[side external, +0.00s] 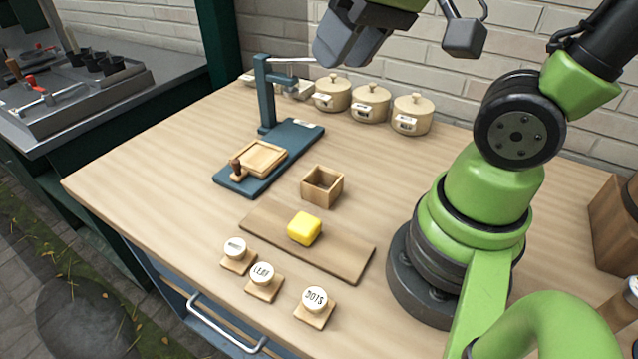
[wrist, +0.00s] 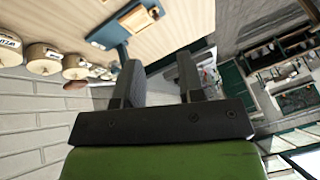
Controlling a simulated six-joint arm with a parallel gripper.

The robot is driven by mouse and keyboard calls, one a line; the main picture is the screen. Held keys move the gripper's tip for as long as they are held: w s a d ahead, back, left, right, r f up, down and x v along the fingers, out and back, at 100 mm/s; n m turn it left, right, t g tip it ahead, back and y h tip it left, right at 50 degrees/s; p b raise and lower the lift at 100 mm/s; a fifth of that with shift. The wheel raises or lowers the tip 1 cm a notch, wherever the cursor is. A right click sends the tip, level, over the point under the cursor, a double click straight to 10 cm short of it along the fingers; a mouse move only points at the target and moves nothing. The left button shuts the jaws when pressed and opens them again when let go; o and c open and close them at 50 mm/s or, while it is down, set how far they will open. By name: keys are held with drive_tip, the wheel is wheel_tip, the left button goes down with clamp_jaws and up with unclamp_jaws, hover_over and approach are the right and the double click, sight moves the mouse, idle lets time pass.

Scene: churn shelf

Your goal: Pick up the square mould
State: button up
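The square mould (side external: 322,187) is a small open-topped wooden box. In the side view it stands upright on the wooden table, behind the butter board and right of the blue press. I cannot make it out in the wrist view. My gripper (side external: 348,48) is high above the back of the table near the brick wall, well above and apart from the mould. In the wrist view its two dark fingers (wrist: 160,78) are spread with nothing between them.
A yellow butter block (side external: 305,228) sits on a board (side external: 348,258). The blue press (side external: 268,95) holds a wooden tray (side external: 262,157). Three labelled stamps, including the DOTS stamp (side external: 315,301), stand in front. Lidded crocks (side external: 371,103) line the back. The table's left side is clear.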

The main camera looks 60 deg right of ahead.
drive_tip(key=w+d+f+n+g+h, duration=0.1)
drive_tip(key=w+d+f+n+g, duration=0.2)
drive_tip(key=w+f, duration=0.5)
drive_tip(key=g, duration=0.3)
hover_over(315, 204)
drive_tip(key=f, duration=1.4)
drive_tip(key=shift+w+d, duration=0.1)
drive_tip(key=shift+d, duration=0.1)
drive_tip(key=shift+a+f, duration=0.1)
drive_tip(key=shift+f, duration=3)
clamp_jaws()
